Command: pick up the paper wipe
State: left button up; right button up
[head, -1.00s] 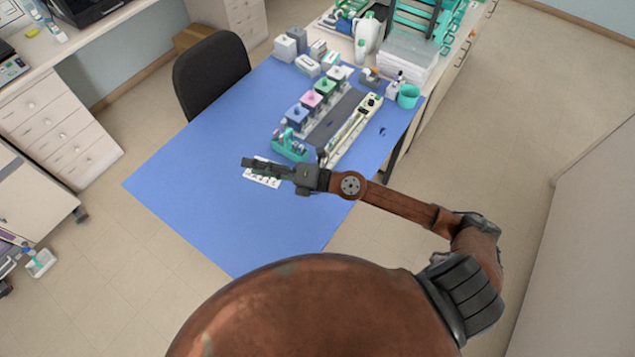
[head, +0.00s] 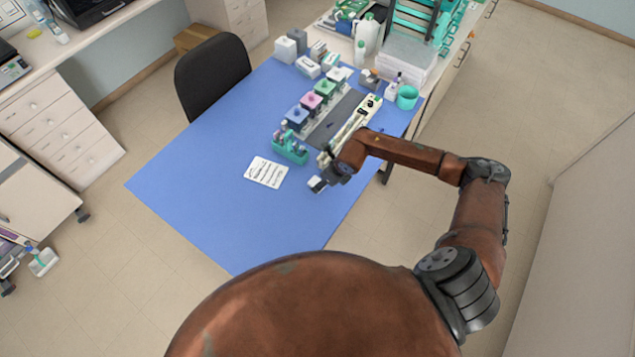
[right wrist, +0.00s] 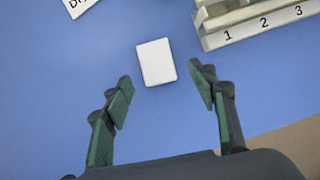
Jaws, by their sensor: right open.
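The paper wipe is a small white rectangle (right wrist: 156,61) lying flat on the blue mat, in the right wrist view. In the head view it is a small white patch (head: 315,184) beside my right gripper (head: 330,178), partly hidden by it. In the right wrist view my right gripper (right wrist: 161,76) is open and empty, with its fingertips to either side of the wipe's near part as seen from above. I cannot tell how high the fingers are over the mat. My left gripper is not in view.
A numbered rack (right wrist: 250,30) stands close to the right of the wipe. A white printed card (head: 266,172) and a teal holder (head: 290,148) lie to the left. Colored staining jars (head: 311,100) stand farther back. The front of the blue mat (head: 220,220) is clear.

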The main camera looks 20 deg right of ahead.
jog(key=shift+x, duration=1.4)
jog(key=shift+c, duration=0.4)
jog(key=c, duration=0.7)
